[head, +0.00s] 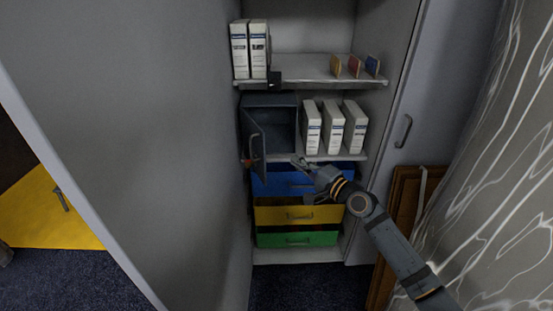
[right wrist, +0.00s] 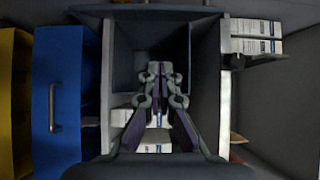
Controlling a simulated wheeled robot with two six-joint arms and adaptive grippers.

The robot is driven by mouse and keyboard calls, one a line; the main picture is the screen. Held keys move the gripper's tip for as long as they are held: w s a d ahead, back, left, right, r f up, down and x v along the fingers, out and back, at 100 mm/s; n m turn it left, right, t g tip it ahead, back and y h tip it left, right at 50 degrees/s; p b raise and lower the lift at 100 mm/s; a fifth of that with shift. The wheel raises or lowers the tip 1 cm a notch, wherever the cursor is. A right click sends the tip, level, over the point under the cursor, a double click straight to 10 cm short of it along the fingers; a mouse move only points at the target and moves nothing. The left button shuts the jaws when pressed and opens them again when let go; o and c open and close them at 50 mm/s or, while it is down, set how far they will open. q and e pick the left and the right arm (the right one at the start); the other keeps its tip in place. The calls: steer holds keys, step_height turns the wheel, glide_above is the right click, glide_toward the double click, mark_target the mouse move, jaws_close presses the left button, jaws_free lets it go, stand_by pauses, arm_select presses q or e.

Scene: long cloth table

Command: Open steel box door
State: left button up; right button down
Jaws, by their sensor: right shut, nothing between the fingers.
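The grey steel box (head: 270,122) stands on the middle shelf of the cabinet, at the left. Its door (head: 257,140) stands swung outward at the box's left side, with a small red part (head: 250,162) low on it. The dark inside of the box shows in the head view and in the right wrist view (right wrist: 165,38). My right gripper (head: 299,163) is shut and empty, in front of the shelf just right of the door and apart from it. In the right wrist view its closed fingers (right wrist: 158,70) point toward the box opening. My left gripper is not in view.
White binders (head: 333,128) stand right of the box, and two more binders (head: 250,49) on the shelf above. Below are blue (head: 285,181), yellow (head: 298,214) and green (head: 297,238) drawers. A large open cabinet door (head: 130,110) fills the left side.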

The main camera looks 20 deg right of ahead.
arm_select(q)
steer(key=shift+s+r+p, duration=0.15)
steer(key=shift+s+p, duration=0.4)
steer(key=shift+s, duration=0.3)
arm_select(e)
steer(key=w+a, duration=0.4)
steer(key=a, duration=0.2)
steer(key=shift+w, duration=0.1)
